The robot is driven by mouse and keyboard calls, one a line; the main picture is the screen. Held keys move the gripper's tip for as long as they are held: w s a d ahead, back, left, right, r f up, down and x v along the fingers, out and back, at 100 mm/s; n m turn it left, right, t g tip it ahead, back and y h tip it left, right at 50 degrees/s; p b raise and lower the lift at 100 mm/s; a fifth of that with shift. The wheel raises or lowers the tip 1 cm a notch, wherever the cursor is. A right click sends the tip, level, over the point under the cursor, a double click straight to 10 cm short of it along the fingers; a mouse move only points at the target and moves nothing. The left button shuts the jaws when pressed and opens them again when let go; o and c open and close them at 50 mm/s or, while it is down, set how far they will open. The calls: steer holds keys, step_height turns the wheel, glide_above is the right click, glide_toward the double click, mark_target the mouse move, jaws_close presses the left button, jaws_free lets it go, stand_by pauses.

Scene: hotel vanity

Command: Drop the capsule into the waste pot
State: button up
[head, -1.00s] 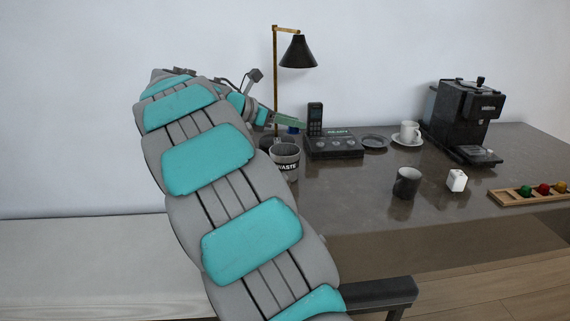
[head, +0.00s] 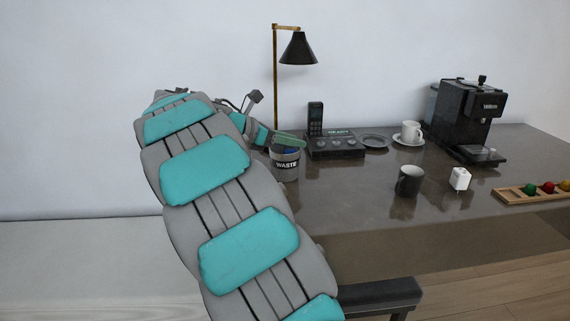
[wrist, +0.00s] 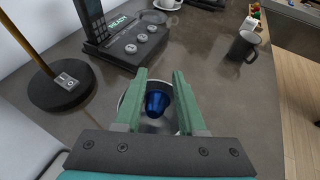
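The blue capsule (wrist: 157,101) is between the two green fingers of my gripper (wrist: 160,76) in the wrist view. My gripper appears closed on it. The waste pot (head: 285,168) is a grey pot with a dark band marked WASTE, upright on the vanity top. In the wrist view the pot's rim (wrist: 122,99) shows around and behind the fingers, so the capsule is over its mouth. In the head view the fingers (head: 290,139) are just above the rim, and a bit of blue shows at rim height. The pot's inside is mostly hidden.
A black machine marked READY (head: 336,144) stands close right of the pot, and a lamp (head: 276,90) behind it. Farther right are a dark mug (head: 408,181), a white cup (head: 411,130), a coffee machine (head: 467,115) and a tray of coloured capsules (head: 512,194).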

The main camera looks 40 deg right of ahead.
steer(key=o, duration=0.3)
steer(key=shift+r, duration=0.15)
steer(key=shift+a, duration=0.1)
steer(key=v, duration=0.7)
steer(key=shift+a+r, duration=0.1)
steer(key=shift+a, duration=0.15)
